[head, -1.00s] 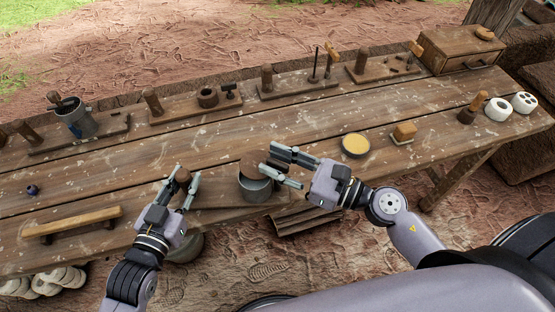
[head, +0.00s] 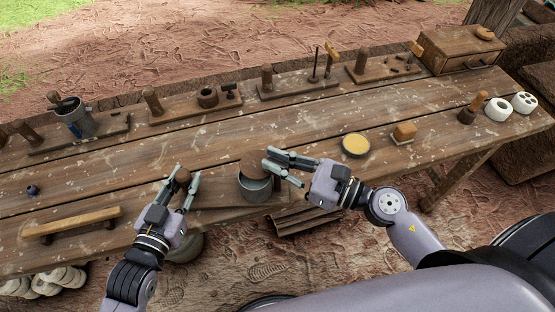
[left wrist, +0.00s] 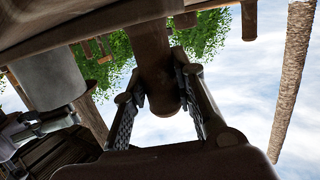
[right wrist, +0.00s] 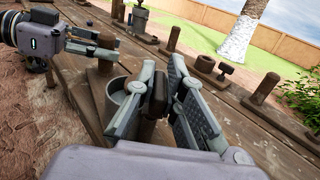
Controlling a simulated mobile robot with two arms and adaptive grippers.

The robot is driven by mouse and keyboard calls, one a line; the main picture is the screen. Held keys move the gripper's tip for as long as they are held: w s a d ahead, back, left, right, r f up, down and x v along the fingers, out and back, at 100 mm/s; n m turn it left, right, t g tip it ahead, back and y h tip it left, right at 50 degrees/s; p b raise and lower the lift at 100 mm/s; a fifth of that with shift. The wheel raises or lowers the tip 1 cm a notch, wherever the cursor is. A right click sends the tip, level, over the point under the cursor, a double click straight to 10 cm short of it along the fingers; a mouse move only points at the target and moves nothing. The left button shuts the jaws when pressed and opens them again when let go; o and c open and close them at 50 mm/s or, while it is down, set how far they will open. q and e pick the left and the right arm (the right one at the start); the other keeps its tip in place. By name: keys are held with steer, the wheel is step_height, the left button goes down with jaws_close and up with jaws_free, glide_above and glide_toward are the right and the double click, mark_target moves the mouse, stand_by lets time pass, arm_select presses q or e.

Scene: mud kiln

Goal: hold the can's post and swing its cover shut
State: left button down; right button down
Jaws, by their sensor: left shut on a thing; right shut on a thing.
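The grey metal can (head: 256,190) stands at the table's near edge; its side also shows in the left wrist view (left wrist: 50,80). Its round brown cover (head: 253,167) stands tilted up at the rim, and the right wrist view shows the can's mouth (right wrist: 118,90) uncovered. My right gripper (head: 268,157) is shut on the cover, which shows as a dark slab (right wrist: 155,105) between the fingers. My left gripper (head: 182,180) is shut on the round-ended brown post (left wrist: 160,75), left of the can. The fingers partly hide the cover's edge.
A yellow-filled round dish (head: 355,145) and a brown block (head: 404,132) lie to the right. A wooden bar (head: 72,222) lies at the left near edge. Boards with tools, including one with a grey pot (head: 78,122), line the back. The middle table is clear.

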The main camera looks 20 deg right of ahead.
steer(key=shift+w+d, duration=0.1)
stand_by(0.5)
steer(key=shift+n+g+y, duration=1.2)
steer(key=shift+n+g, duration=0.1)
steer(key=shift+g, duration=0.3)
steer(key=shift+n+g+y, duration=0.9)
steer(key=shift+n+g, duration=0.5)
steer(key=shift+g, duration=0.9)
arm_select(q)
steer(key=shift+a, duration=0.1)
arm_select(e)
steer(key=c, duration=1.7)
jaws_free()
steer(key=shift+o, duration=0.2)
steer(key=v, duration=1.2)
